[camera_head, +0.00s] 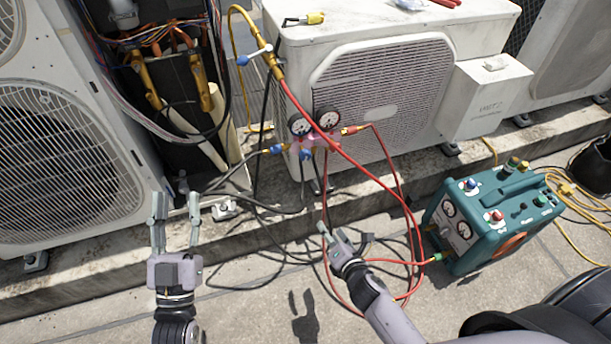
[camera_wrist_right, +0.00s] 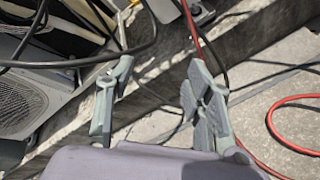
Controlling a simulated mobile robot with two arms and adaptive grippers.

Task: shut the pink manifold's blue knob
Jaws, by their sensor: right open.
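The pink manifold (camera_head: 322,141) hangs in front of the white condenser's lower left corner, with two round gauges (camera_head: 300,124) on top. A blue part (camera_head: 277,149) sticks out at its left end and another blue part (camera_head: 306,154) sits under its body; I cannot tell for sure which is the knob or how far it is turned. My right gripper (camera_head: 333,232) is open and empty, below the manifold and apart from it. Its spread fingers also show in the right wrist view (camera_wrist_right: 160,88), without the manifold. My left gripper (camera_head: 176,208) is open and empty, left of and below the manifold.
Red hoses (camera_head: 383,180) and dark cables loop around the manifold and over the paving. A teal recovery machine (camera_head: 495,217) stands at the right. An opened unit (camera_head: 170,100) with pipes is at the left. A concrete ledge (camera_head: 100,270) runs under the units.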

